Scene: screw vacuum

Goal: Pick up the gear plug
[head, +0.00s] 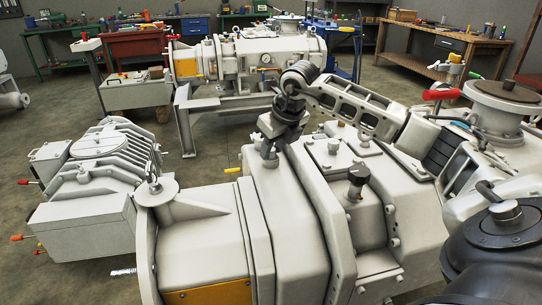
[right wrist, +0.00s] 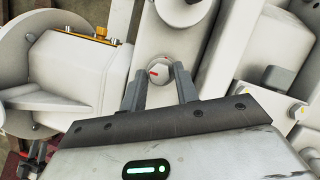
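The gear plug (right wrist: 160,71) is a small, pale round plug with a red mark in the right wrist view. It sits in a white strip of the machine housing. My right gripper (right wrist: 157,78) is open, with one grey finger to either side just below the plug. The fingers do not grip it, and I cannot tell how far above it they are. In the head view my right gripper (head: 273,157) points down over the top of the front pump (head: 305,220). The plug cannot be made out there. My left gripper is not in view.
A flange with a lifting eye (head: 155,190) lies to the left. A second pump (head: 250,60) and workbenches stand behind, with open floor between.

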